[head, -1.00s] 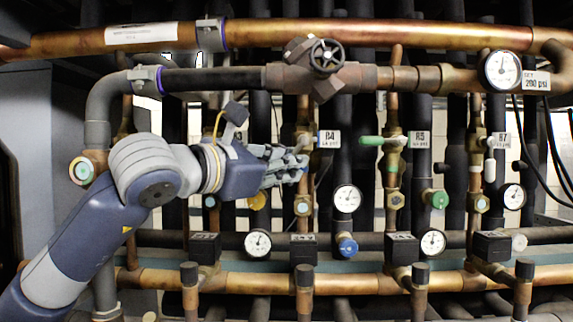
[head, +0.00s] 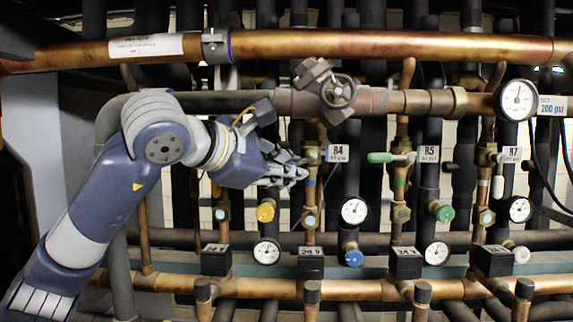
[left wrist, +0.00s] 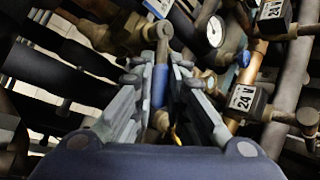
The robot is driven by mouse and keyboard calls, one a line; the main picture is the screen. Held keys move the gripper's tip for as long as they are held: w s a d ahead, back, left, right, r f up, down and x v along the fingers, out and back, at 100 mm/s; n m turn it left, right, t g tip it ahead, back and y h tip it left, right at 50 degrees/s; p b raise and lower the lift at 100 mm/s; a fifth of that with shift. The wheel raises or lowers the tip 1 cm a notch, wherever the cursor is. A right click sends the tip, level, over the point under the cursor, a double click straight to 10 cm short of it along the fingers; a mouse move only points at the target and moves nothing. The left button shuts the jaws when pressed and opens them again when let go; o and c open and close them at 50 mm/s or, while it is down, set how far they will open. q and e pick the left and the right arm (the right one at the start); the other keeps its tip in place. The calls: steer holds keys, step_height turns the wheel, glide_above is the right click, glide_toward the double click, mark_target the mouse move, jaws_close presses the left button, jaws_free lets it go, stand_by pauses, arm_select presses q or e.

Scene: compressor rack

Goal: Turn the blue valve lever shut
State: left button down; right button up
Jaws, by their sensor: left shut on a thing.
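The blue valve lever (left wrist: 160,85) lies between the two fingers in the left wrist view, with its bare metal part reaching up toward the top of that picture. In the head view the lever is mostly hidden by my fingers, near the R4 tag (head: 337,153). My left gripper (head: 298,174) reaches in from the left and is shut on the lever. The gripper also shows in the left wrist view (left wrist: 160,90), with a finger on each side of the blue sleeve. My right gripper is not in view.
A green lever (head: 382,157) sits at the R5 tag (head: 430,154), right of my gripper. A red-brown handwheel valve (head: 338,91) is above. A gauge (head: 354,210) and a blue knob (head: 354,258) are below right. Copper pipes run across above and below.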

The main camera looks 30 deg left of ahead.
arm_select(q)
steer(key=c, duration=1.6)
jaws_free()
steer(key=shift+d, duration=0.1)
steer(key=v, duration=1.2)
